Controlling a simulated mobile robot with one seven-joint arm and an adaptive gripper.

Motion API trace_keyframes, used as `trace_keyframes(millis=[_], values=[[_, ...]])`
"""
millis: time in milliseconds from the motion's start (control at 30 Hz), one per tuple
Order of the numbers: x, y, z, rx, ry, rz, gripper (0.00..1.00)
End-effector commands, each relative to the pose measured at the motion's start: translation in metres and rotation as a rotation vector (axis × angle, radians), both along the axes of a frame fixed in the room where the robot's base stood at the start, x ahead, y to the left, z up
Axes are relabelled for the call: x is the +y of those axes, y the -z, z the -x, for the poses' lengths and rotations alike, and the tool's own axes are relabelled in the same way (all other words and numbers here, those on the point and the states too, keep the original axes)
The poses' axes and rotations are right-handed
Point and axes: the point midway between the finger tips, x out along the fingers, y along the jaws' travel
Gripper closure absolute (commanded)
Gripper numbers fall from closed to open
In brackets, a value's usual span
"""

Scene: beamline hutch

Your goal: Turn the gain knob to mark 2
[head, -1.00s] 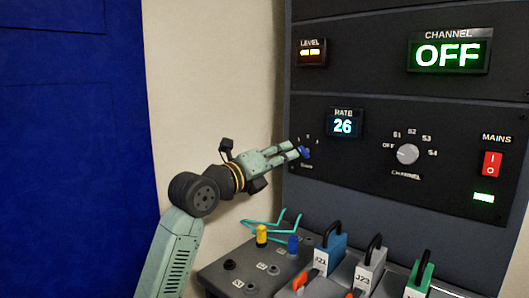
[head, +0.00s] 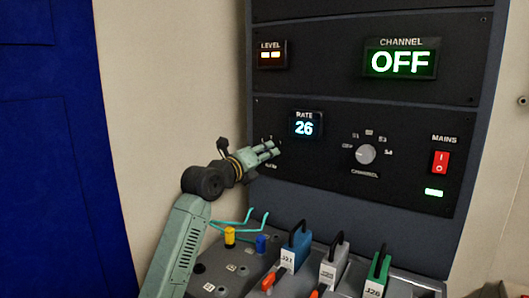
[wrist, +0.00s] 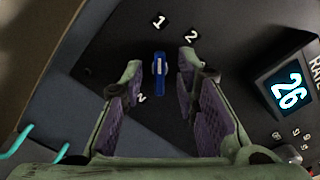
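The gain knob (wrist: 160,76) is blue with a white pointer line and sits on the black panel in the wrist view. Its line points up toward the printed mark 1 (wrist: 159,21); mark 2 (wrist: 191,36) is to the upper right. My gripper (wrist: 160,82) is open, with one purple-padded finger on each side of the knob. Gaps show between the pads and the knob. In the head view my gripper (head: 275,150) is at the panel's left side, below and left of the RATE display (head: 305,125) reading 26, and hides the knob.
Right of my gripper are the channel knob (head: 366,154), its display (head: 400,60) reading OFF, and the red mains switch (head: 441,162). Below stand a grey box (head: 215,270) with yellow and blue plugs and several handled connectors. A pale wall is at left.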

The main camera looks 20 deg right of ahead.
Motion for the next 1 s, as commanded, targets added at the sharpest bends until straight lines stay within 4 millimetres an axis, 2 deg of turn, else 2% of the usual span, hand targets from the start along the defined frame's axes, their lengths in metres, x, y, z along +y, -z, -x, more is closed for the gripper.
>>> trace_keyframes(millis=[233, 667, 1000], values=[[-0.0001, 0.0002, -0.0004, 0.0, 0.0, 0.0, 0.72], [0.0001, 0.0002, -0.0002, 0.0, 0.0, 0.0, 1.0], [0.0001, 0.0002, -0.0002, 0.0, 0.0, 0.0, 1.0]])
